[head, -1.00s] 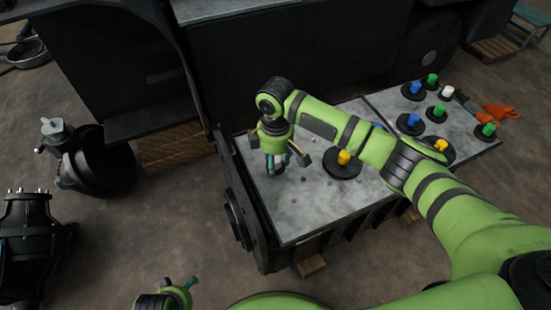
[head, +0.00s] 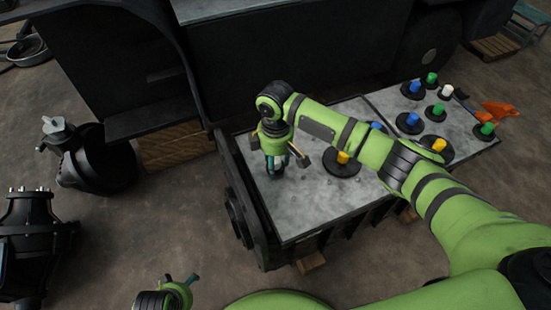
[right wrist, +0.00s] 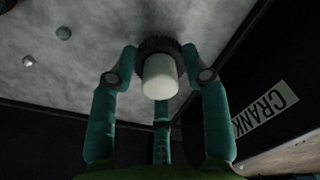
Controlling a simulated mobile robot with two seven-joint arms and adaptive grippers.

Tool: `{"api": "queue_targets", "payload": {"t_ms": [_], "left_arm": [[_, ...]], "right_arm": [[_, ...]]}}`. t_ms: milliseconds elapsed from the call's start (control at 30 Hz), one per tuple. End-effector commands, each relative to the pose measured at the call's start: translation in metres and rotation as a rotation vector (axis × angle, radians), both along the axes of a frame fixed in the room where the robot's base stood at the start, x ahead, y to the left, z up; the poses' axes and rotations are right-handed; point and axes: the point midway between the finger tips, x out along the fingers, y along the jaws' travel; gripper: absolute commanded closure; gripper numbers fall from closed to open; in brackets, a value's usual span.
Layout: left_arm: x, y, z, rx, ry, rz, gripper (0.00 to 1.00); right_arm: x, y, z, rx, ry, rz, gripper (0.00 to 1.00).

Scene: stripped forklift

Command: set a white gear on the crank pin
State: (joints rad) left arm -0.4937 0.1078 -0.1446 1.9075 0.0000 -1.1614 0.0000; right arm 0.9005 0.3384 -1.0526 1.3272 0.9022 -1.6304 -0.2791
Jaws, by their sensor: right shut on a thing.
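My right gripper (head: 276,168) points down over the left part of the grey plate. In the right wrist view its teal fingers (right wrist: 160,78) are shut around a white gear (right wrist: 160,76), seen as a white hub with a dark toothed disc behind it. The gear is at or close above the plate; I cannot tell if it touches. The crank pin is not visible, hidden by the gear and gripper. A "CRANK" label (right wrist: 264,112) lies right of the gear. Another white-hubbed gear (head: 446,92) stands on the right plate. My left gripper (head: 184,287) is at the bottom edge, its opening unclear.
A yellow-hubbed gear (head: 343,160) sits right of my right gripper, with a blue hub (head: 376,126) near my forearm. Several green, blue and yellow gears stand on the right plate (head: 470,132). An orange tool (head: 500,109) lies at its far edge. The plate's front is clear.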

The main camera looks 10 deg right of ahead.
Motion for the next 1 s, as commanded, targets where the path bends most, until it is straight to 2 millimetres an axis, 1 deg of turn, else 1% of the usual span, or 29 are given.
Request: {"api": "queue_targets", "payload": {"t_ms": [333, 367, 400, 433, 800, 867, 967, 1000], "left_arm": [[0.0, 0.0, -0.002, 0.0, 0.0, 0.0, 0.1], [0.0, 0.0, -0.002, 0.0, 0.0, 0.0, 0.1], [0.0, 0.0, -0.002, 0.0, 0.0, 0.0, 0.1], [0.0, 0.0, -0.002, 0.0, 0.0, 0.0, 0.1], [0.0, 0.0, -0.002, 0.0, 0.0, 0.0, 0.1], [0.0, 0.0, -0.002, 0.0, 0.0, 0.0, 0.1], [0.0, 0.0, -0.002, 0.0, 0.0, 0.0, 0.1], [0.0, 0.0, -0.002, 0.0, 0.0, 0.0, 0.1]], "right_arm": [[0.0, 0.001, -0.01, 0.0, -0.001, 0.002, 0.82], [0.0, 0.0, -0.01, 0.0, -0.001, 0.002, 0.45], [0.0, 0.0, -0.01, 0.0, -0.001, 0.002, 0.29], [0.0, 0.0, -0.01, 0.0, -0.001, 0.002, 0.25], [0.0, 0.0, -0.008, 0.0, -0.001, 0.001, 0.25], [0.001, 0.0, -0.003, 0.001, -0.002, 0.0, 0.25], [0.001, 0.0, 0.012, 0.001, -0.004, 0.001, 0.25], [0.001, 0.0, 0.02, 0.001, -0.005, 0.001, 0.25]]}}
